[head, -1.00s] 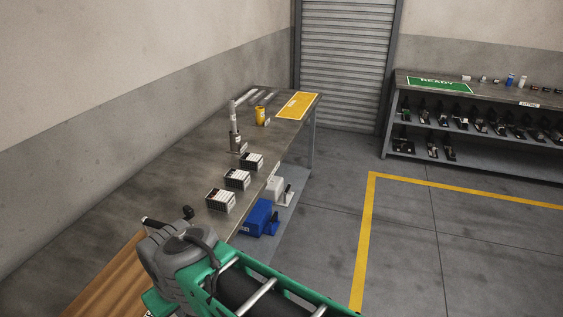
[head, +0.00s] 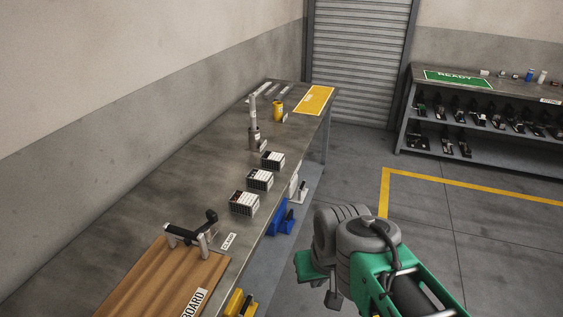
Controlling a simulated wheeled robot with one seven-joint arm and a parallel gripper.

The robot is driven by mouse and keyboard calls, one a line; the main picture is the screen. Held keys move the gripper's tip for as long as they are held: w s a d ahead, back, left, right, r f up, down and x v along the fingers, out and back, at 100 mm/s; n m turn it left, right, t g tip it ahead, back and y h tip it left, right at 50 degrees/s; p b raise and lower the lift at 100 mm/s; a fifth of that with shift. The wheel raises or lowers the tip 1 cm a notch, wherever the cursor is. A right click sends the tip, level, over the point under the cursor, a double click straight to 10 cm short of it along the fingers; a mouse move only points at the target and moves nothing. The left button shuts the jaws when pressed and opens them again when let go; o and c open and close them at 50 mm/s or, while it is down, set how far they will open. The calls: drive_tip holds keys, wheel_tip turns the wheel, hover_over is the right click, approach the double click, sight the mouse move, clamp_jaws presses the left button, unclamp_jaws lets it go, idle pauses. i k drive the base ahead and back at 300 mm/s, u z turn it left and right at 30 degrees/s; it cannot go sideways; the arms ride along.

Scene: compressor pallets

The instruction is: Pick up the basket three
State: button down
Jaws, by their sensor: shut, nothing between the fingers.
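Several small boxes, or baskets, with dark and white sides stand in a row along the right edge of the long grey workbench (head: 190,180). The near box (head: 244,203), the middle box (head: 260,180) and the far box (head: 272,160) stand upright and apart. I cannot read which one is three. My gripper (head: 333,298), on the grey and green arm, hangs over the floor to the right of the bench, lower right of the boxes. It is shut and empty. Its fingertips are small and partly hidden by the wrist.
A wooden board (head: 165,285) with a black-handled clamp (head: 192,233) lies at the bench's near end. Metal posts (head: 254,135), a yellow cup (head: 278,111) and a yellow mat (head: 315,100) are farther back. Blue items (head: 281,222) sit on the lower shelf.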

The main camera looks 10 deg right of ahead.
sight(273, 161)
drive_tip(key=z, duration=1.65)
drive_tip(key=i, duration=2.5)
drive_tip(key=u, duration=4.05)
drive_tip(key=i, duration=0.5)
drive_tip(key=u, duration=0.15)
